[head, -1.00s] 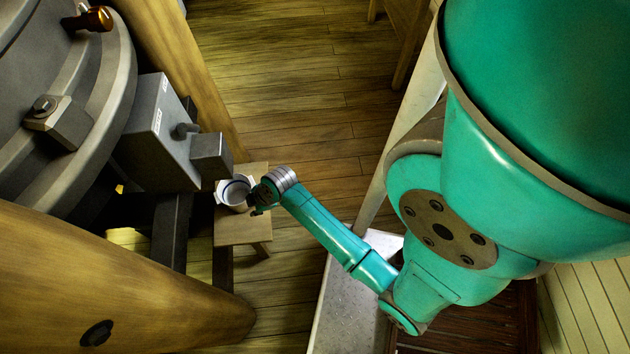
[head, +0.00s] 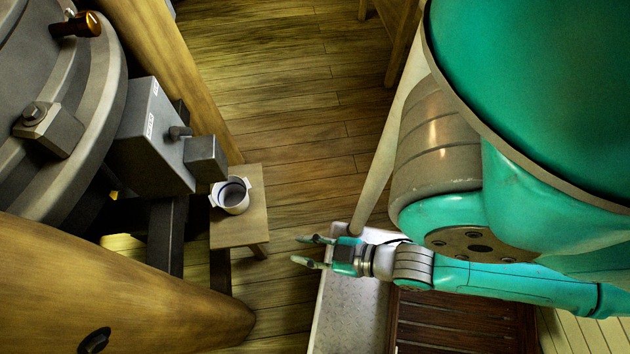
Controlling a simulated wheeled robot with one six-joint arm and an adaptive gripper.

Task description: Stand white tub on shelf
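The white tub (head: 234,202) stands upright on a small wooden stool-like shelf (head: 239,235), near its left side. It has a dark rim line inside and small tabs at its sides. My gripper (head: 306,251) is to the right of the shelf and lower in the picture, with a clear gap between it and the tub. Its two fingers are spread apart and point left, with nothing between them.
A grey machine with a box-shaped housing (head: 152,135) stands close to the tub's left. A thick wooden post (head: 120,280) is at lower left. A pale slab (head: 350,305) lies below my gripper. Plank floor (head: 300,120) is open behind the shelf.

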